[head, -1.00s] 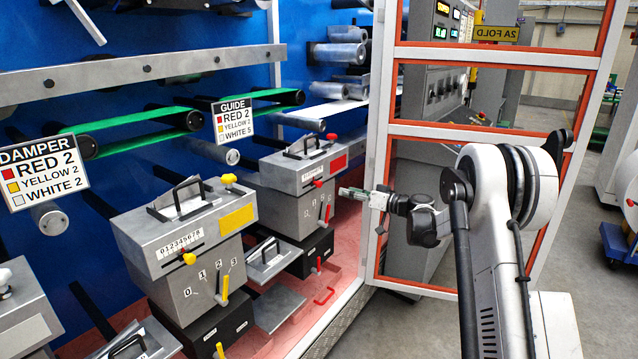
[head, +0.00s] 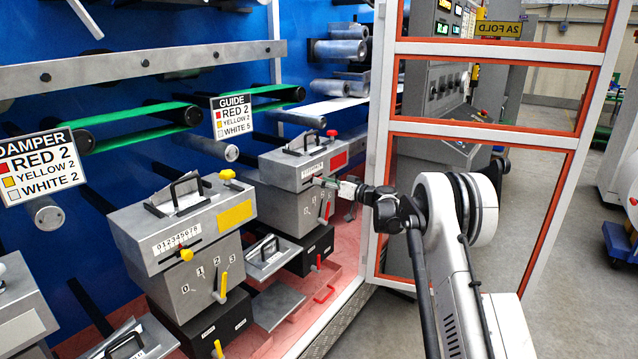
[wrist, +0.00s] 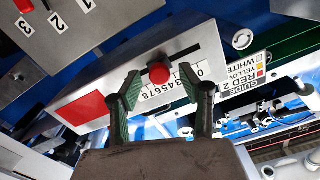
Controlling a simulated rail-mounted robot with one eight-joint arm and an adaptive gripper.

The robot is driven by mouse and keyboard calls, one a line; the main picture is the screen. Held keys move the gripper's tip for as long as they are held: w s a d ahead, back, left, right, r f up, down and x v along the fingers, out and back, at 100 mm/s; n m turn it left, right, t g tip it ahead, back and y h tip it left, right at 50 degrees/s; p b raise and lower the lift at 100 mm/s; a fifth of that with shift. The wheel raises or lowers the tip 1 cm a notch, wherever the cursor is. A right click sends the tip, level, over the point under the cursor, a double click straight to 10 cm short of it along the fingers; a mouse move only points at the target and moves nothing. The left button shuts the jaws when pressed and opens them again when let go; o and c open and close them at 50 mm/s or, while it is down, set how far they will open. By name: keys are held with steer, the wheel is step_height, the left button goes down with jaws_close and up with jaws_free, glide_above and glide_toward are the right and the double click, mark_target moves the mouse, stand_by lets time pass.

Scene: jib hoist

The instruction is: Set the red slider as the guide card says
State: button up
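The guide card (head: 232,117) reads RED 2, YELLOW 2, WHITE 5. In the wrist view the box appears turned over. My gripper (wrist: 158,84) is open, with one green-padded finger on each side of the knob and gaps visible. I cannot tell whether the fingertips reach past it. A finger hides part of the scale, so the slider's exact number is unclear. In the head view my gripper (head: 324,182) is at the box front.
Below the slider is a red lever (head: 327,209) on a numbered plate. A nearer box has a yellow slider (head: 186,255) and yellow lever (head: 223,285). A damper card (head: 40,167) hangs at left. An orange-edged door frame (head: 380,150) stands beside my arm.

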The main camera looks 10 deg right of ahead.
steer(key=shift+x, duration=1.05)
jaws_close()
